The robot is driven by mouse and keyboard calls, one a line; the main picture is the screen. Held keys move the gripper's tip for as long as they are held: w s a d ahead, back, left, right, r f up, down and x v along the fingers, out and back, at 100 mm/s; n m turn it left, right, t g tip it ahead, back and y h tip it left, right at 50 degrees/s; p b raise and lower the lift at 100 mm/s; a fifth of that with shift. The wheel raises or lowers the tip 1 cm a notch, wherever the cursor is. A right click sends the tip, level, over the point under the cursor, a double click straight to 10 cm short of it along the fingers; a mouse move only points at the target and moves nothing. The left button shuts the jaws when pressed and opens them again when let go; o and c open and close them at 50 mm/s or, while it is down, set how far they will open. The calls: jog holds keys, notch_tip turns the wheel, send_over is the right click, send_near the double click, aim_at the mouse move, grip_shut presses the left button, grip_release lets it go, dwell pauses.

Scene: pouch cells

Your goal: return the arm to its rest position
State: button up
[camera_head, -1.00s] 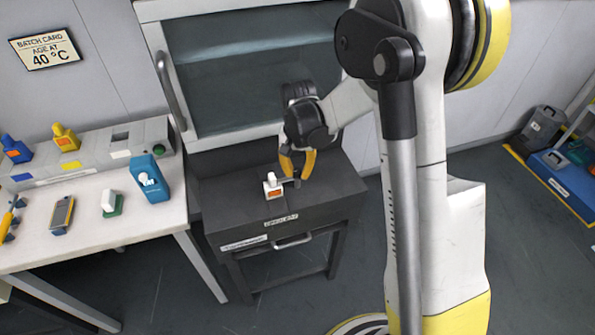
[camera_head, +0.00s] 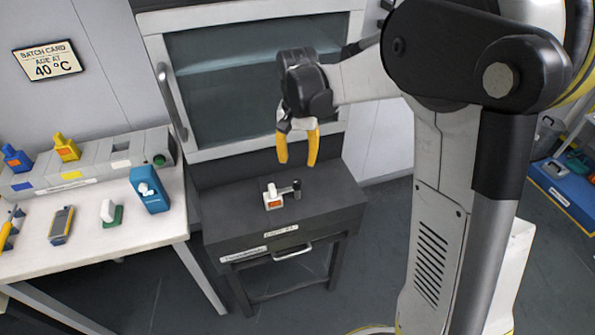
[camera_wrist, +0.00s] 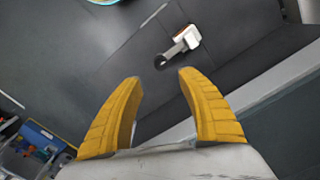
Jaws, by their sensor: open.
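My gripper (camera_head: 297,160) hangs above the dark cabinet top, with its two yellow fingers spread apart and nothing between them. In the wrist view the open fingers (camera_wrist: 158,85) also show empty. A small white device (camera_head: 274,202) with an orange patch and a dark knob-ended part to its right lies on the dark cabinet (camera_head: 330,197), below and apart from my gripper. The device also shows in the wrist view (camera_wrist: 187,38) beyond the fingertips. My arm reaches in from the right of the head view.
A glass-fronted chamber (camera_head: 240,100) stands behind the cabinet. A white table (camera_head: 100,235) at the left bears a blue bottle-like item (camera_head: 150,192), a green-and-white item (camera_head: 112,214), a grey handheld device (camera_head: 61,225) and a grey rack (camera_head: 95,165). A blue bin (camera_head: 565,190) sits at the far right.

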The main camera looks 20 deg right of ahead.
jog(key=shift+r, duration=1.05)
jog(key=s+r+n+t, duration=0.2)
jog(key=s+r+t, duration=0.1)
jog(key=s, duration=0.7)
jog(key=s+r+n+t, duration=0.3)
jog(key=s+r+t, duration=0.1)
jog(key=s, duration=0.6)
jog(key=shift+n, duration=0.3)
